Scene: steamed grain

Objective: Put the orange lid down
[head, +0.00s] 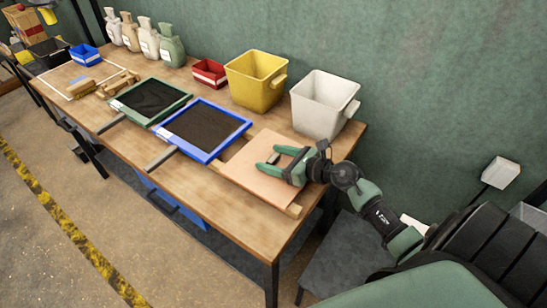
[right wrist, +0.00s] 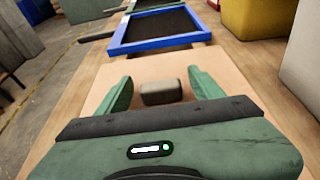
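The orange lid (head: 258,178) is a flat, pale orange square board at the right end of the workbench. It appears to lie flat on wooden strips (head: 293,211). A small dark grey block-shaped handle (right wrist: 161,92) stands on its top. My right gripper (head: 267,157) is over the lid, with its green fingers on either side of the handle. The right wrist view shows a gap between each finger and the handle, so the gripper is open and holds nothing. My left gripper is in neither view.
A blue-framed dark tray (head: 219,153) lies just left of the lid, and a green-framed one (head: 185,98) beyond it. A white bin (head: 318,110) and a yellow bin (head: 250,83) stand behind, near the wall. Bare bench top (head: 225,205) shows in front.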

